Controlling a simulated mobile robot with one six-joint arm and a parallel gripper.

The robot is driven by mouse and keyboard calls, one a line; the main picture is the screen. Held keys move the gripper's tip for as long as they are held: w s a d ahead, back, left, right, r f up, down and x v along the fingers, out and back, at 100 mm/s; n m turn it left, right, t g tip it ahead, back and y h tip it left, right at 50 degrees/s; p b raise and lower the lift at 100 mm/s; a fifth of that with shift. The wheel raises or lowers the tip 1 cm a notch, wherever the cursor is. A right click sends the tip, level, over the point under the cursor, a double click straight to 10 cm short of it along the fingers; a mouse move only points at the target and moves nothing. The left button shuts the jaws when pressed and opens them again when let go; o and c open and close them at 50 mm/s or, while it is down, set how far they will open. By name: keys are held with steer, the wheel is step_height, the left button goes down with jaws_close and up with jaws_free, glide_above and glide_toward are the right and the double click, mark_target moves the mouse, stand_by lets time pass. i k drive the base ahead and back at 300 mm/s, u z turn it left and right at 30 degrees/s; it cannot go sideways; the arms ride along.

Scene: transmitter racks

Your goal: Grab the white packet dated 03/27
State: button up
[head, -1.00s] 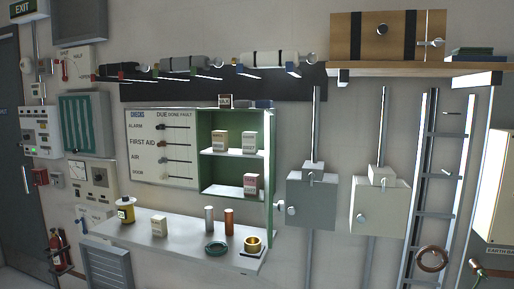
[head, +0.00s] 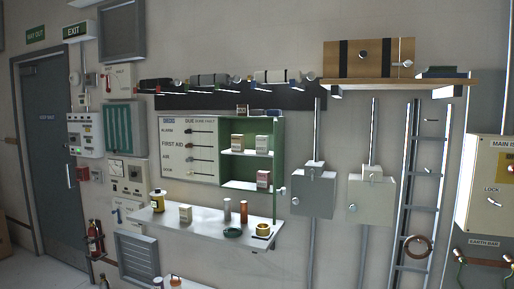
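Several small packets show in the head view, and their dates are too small to read. Two pale packets stand on the upper shelf of the open green cabinet (head: 278,160): a left one (head: 237,143) and a right one (head: 262,144). A packet with a reddish front (head: 263,180) stands on the shelf below. Another pale packet (head: 185,214) stands on the white wall counter (head: 210,232). I cannot tell which one is dated 03/27. My gripper is not in view.
Grey boxes (head: 313,193) and a ladder (head: 417,195) are to the right. A fire extinguisher (head: 95,238) hangs at left.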

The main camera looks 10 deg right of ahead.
mark_target(262, 142)
steer(key=z, duration=0.7)
steer(key=k, duration=0.15)
steer(key=u, duration=2.6)
steer(key=i, duration=2.55)
